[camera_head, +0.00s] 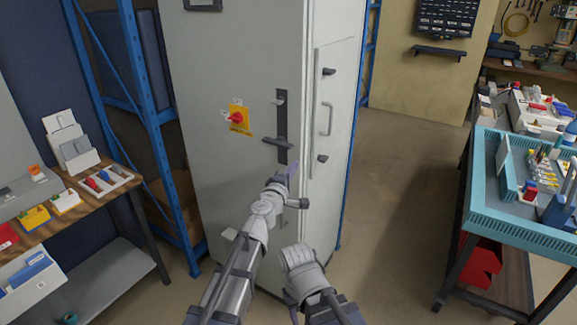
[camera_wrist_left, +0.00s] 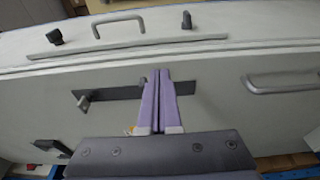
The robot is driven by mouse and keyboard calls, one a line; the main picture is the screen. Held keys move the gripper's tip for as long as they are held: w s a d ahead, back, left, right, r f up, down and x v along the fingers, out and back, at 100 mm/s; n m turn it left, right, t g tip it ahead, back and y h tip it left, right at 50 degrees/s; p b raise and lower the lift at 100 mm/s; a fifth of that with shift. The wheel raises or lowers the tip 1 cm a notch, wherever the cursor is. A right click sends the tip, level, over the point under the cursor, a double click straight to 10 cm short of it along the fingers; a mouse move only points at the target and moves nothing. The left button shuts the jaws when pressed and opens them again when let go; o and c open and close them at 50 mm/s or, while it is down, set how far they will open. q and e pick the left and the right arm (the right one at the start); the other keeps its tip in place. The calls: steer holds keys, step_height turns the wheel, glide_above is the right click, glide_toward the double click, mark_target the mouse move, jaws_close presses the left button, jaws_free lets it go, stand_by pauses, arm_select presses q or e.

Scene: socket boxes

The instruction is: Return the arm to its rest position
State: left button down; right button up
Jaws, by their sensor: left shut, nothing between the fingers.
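My left gripper (camera_head: 293,168) is in front of the tall grey cabinet (camera_head: 240,70), close to its front right edge in the head view. Its two purple fingers are together and empty; they also show in the left wrist view (camera_wrist_left: 162,72). The fingers lie over part of the dark latch plate (camera_wrist_left: 120,92) on the cabinet door. I cannot tell whether they touch the cabinet. The lever handle (camera_head: 277,142) on that plate is just above and left of the gripper in the head view. Part of my other arm shows at the bottom centre, but its gripper does not.
A red switch on a yellow plate (camera_head: 239,119) is on the cabinet front. A wooden bench (camera_head: 128,187) with boxes stands at left. A teal tray (camera_head: 480,205) of parts sits on a cart at right. The floor (camera_head: 395,180) between cabinet and cart is clear.

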arm_select(q)
steer(key=s+a+f+m+g+h, duration=0.1)
steer(key=s+a+f+m+g, duration=0.2)
steer(key=s+f+m+g, duration=0.75)
steer(key=s+a+f+m+g+y, duration=0.1)
steer(key=s+a+f+g+y, duration=0.25)
steer(key=s+a+f, duration=0.4)
steer(key=s+a+f+m+g+y, duration=0.2)
steer(key=s+a+f+y, duration=0.2)
steer(key=s+a, duration=0.6)
steer(key=s+d+r+m+g+y+p, duration=0.1)
steer(key=s+d+r+m+y+p, duration=0.1)
steer(key=s+d+r+p, duration=0.3)
steer(key=s+d+m, duration=0.1)
steer(key=d, duration=0.3)
steer(key=shift+s+d+r+m, duration=0.15)
steer(key=shift+d+r+m, duration=0.05)
steer(key=shift+d+m, duration=0.15)
steer(key=c, duration=1.6)
jaws_free()
